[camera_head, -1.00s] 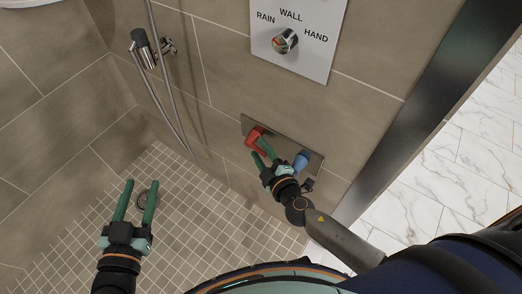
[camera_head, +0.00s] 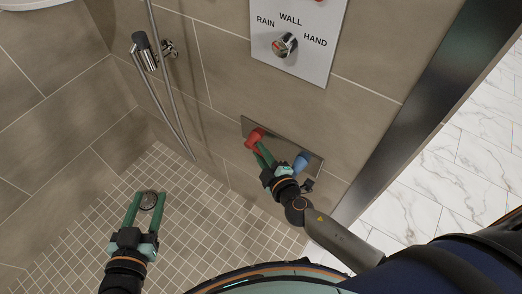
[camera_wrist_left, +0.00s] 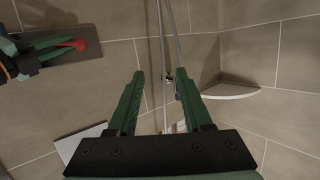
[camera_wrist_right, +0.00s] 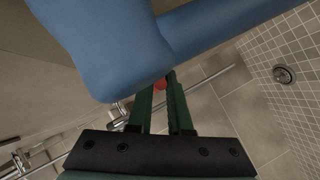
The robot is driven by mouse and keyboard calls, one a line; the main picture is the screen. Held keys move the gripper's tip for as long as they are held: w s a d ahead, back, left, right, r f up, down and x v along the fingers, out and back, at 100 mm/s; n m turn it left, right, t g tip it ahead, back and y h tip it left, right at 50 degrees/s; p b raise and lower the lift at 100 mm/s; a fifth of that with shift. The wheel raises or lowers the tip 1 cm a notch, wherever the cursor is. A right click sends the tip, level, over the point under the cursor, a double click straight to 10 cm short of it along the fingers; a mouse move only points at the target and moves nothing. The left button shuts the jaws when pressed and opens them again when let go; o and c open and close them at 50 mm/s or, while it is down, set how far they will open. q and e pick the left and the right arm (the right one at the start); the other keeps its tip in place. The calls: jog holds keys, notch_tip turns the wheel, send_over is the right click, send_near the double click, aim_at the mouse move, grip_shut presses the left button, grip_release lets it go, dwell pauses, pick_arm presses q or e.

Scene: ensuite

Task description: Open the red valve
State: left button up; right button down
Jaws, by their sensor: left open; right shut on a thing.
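The red valve (camera_head: 254,138) sits at the left end of a metal plate (camera_head: 315,172) low on the tiled wall. My right gripper (camera_head: 264,156) is shut on the red valve's handle, its green fingers close together. In the right wrist view only a small red part of the valve (camera_wrist_right: 160,84) shows between the fingertips. In the left wrist view the red valve (camera_wrist_left: 76,45) shows at upper left, beside my right gripper. My left gripper (camera_head: 146,206) is open and empty over the shower floor, well left of the valve.
A blue valve (camera_head: 301,162) is on the same plate, close beside my right gripper; it fills much of the right wrist view (camera_wrist_right: 110,45). A control panel (camera_head: 300,52) is above. A hand shower (camera_head: 145,50) hangs at left. The floor around the drain (camera_head: 149,200) is clear.

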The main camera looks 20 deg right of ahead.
jog(key=p, duration=0.2)
jog(key=shift+r+g+p, duration=0.15)
jog(key=shift+g+p, duration=0.15)
pick_arm(q)
jog(key=s+f+n+g+y, duration=0.1)
jog(key=s+f+g, duration=0.4)
jog(key=f, duration=0.4)
jog(key=shift+s+d+f, duration=0.2)
jog(key=shift+s+f, duration=0.15)
jog(key=shift+s, duration=0.5)
pick_arm(e)
jog(key=c, duration=0.8)
grip_release()
jog(key=shift+c, duration=0.2)
pick_arm(q)
jog(key=shift+f, duration=0.15)
pick_arm(e)
jog(key=v, duration=1.2)
jog(key=shift+s, duration=0.25)
jog(key=shift+r, duration=0.1)
